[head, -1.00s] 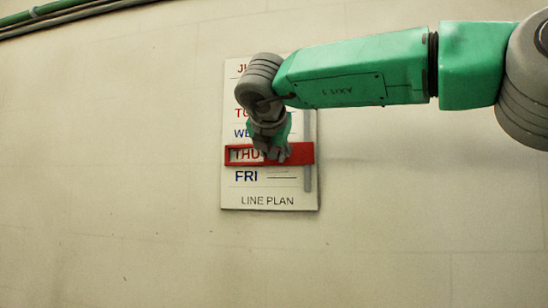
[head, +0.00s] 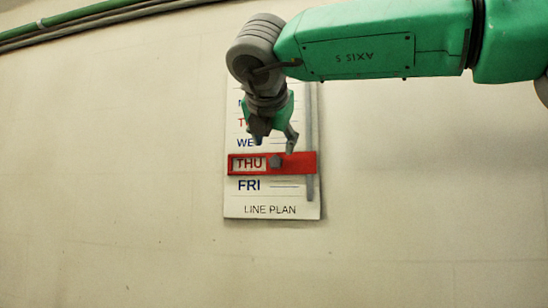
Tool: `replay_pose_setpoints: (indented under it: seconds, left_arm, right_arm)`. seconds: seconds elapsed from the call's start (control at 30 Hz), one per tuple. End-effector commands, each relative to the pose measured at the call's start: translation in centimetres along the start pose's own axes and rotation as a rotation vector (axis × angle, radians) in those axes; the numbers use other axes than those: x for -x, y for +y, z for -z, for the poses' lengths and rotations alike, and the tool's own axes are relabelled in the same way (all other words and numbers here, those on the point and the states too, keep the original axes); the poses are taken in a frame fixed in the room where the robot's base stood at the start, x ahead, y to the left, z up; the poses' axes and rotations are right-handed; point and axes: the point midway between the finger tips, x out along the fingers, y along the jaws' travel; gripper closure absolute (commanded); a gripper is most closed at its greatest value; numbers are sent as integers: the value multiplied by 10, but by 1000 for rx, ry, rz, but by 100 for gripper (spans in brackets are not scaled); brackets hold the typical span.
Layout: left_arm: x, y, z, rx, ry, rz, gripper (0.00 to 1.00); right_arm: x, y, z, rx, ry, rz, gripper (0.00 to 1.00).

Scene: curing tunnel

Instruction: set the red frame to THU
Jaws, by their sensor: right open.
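The red frame (head: 300,164) sits across the white LINE PLAN board (head: 270,201) on the wall. Its window surrounds the word THU (head: 249,163), and FRI shows just below it. A grey knob (head: 275,162) stands out from the frame near its middle. My right gripper (head: 274,146) is open, with its fingers pointing down just above the knob and apart from it. The gripper and arm hide the upper part of the board; WED is partly covered. My left gripper is not in view.
A grey vertical rail (head: 309,120) runs along the board's right side. Green pipes (head: 80,15) run along the wall at the top left. The wall to the left of and below the board is bare.

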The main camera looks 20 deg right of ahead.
Motion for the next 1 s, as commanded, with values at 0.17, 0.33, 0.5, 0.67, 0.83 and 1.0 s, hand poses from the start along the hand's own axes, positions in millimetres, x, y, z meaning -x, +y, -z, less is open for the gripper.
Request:
replay_pose_setpoints:
  seconds: [0.17, 0.33, 0.5, 0.67, 0.83, 1.0]
  left_arm:
    - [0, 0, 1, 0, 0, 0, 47]
    - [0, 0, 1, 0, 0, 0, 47]
    - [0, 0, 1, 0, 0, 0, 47]
    - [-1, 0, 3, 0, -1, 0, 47]
    - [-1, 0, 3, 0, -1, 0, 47]
    - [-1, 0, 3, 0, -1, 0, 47]
  right_arm:
    - [28, 1, 1, 1, 1, 1, 53]
    - [39, 1, 1, 1, 2, 1, 53]
    - [41, 1, 1, 1, 2, 1, 53]
    - [41, 1, 1, 1, 2, 1, 53]
    - [41, 1, 1, 1, 2, 1, 53]
    - [41, 1, 1, 1, 1, 1, 53]
